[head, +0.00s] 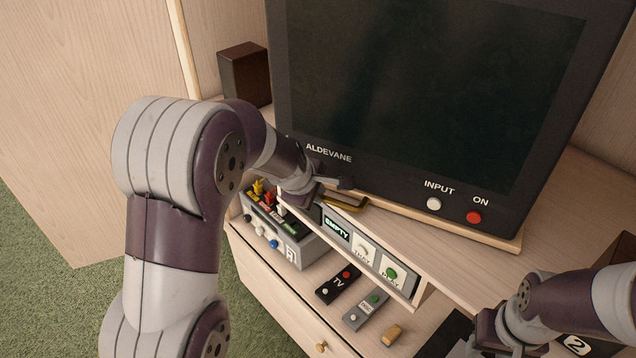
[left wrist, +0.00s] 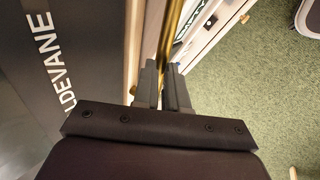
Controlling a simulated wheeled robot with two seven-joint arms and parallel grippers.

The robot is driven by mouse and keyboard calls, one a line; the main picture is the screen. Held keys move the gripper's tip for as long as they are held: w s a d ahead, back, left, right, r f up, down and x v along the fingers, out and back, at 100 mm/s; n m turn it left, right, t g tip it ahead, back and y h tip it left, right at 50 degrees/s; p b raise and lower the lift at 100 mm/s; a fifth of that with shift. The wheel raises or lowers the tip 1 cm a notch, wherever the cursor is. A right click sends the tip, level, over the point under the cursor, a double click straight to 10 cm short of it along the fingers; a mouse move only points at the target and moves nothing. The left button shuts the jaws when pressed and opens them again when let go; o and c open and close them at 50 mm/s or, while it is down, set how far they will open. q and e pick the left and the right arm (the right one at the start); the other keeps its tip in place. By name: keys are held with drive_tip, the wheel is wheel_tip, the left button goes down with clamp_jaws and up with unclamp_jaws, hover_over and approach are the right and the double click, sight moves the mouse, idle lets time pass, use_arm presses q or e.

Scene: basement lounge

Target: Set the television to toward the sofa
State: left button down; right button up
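The television (head: 420,90) is a large dark set marked ALDEVANE, with a white INPUT button and a red ON button; its screen is dark. It stands on a wooden base board (head: 440,222) on the cabinet, with a brass handle (head: 346,204) at the front left. My left gripper (head: 328,186) is at this handle. In the left wrist view its fingers (left wrist: 162,88) are close together with the brass bar (left wrist: 173,38) running between them. My right gripper (head: 488,335) is low at the right, away from the television; its fingertips are unclear. The sofa is not identifiable.
A shelf front with an EMPTY display and PLAY button (head: 391,273) lies below the television. A grey box with coloured plugs (head: 285,245), two remotes (head: 338,284) and a small wooden block (head: 391,334) sit lower. A dark speaker (head: 245,75) stands behind left.

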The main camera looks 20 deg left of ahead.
use_arm(q)
drive_tip(key=shift+s+f, duration=0.2)
drive_tip(key=shift+f, duration=0.15)
drive_tip(key=c, duration=1.4)
unclamp_jaws()
drive_tip(key=shift+s+a, duration=0.1)
drive_tip(key=shift+s, duration=0.05)
drive_tip(key=o, duration=0.3)
drive_tip(key=shift+s+a, duration=0.1)
drive_tip(key=w+d+v, duration=0.1)
drive_tip(key=v, duration=1)
drive_tip(key=shift+s+a+r+p, duration=0.3)
drive_tip(key=shift+a+r, duration=0.15)
drive_tip(key=shift+r, duration=0.2)
use_arm(e)
drive_tip(key=shift+w+a+r, duration=0.1)
drive_tip(key=shift+w+r, duration=0.05)
drive_tip(key=shift+r, duration=0.2)
use_arm(q)
drive_tip(key=shift+w, duration=0.1)
